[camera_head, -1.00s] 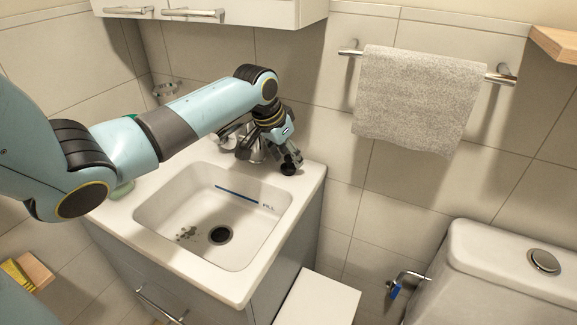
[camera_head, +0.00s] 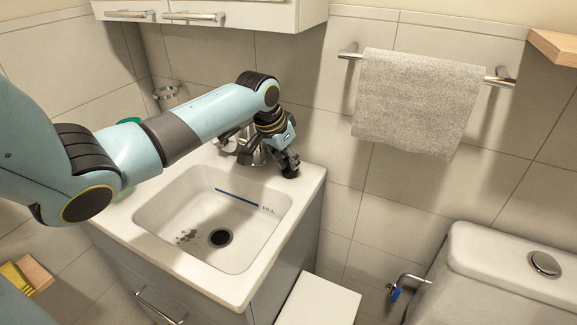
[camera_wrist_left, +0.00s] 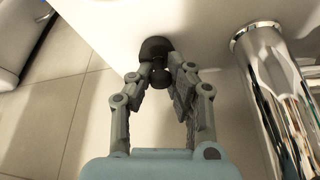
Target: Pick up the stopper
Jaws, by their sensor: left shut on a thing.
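The stopper (camera_head: 290,173) is a small, dark, round piece at the back right corner of the white sink counter, right of the faucet. In the left wrist view the stopper (camera_wrist_left: 156,47) shows as a black dome-like disc just beyond the fingertips. My left gripper (camera_head: 289,164) reaches down to it from above, tilted. In the left wrist view its fingers (camera_wrist_left: 159,76) close together on the stopper's near part. Whether the stopper touches the counter is hard to tell. My right gripper is out of view.
The chrome faucet (camera_wrist_left: 280,90) stands close beside the gripper. The sink basin (camera_head: 180,212) with a dark drain (camera_head: 220,238) lies in front. A towel (camera_head: 418,100) hangs on the wall to the right. A green-topped item (camera_head: 128,121) is partly hidden behind my arm.

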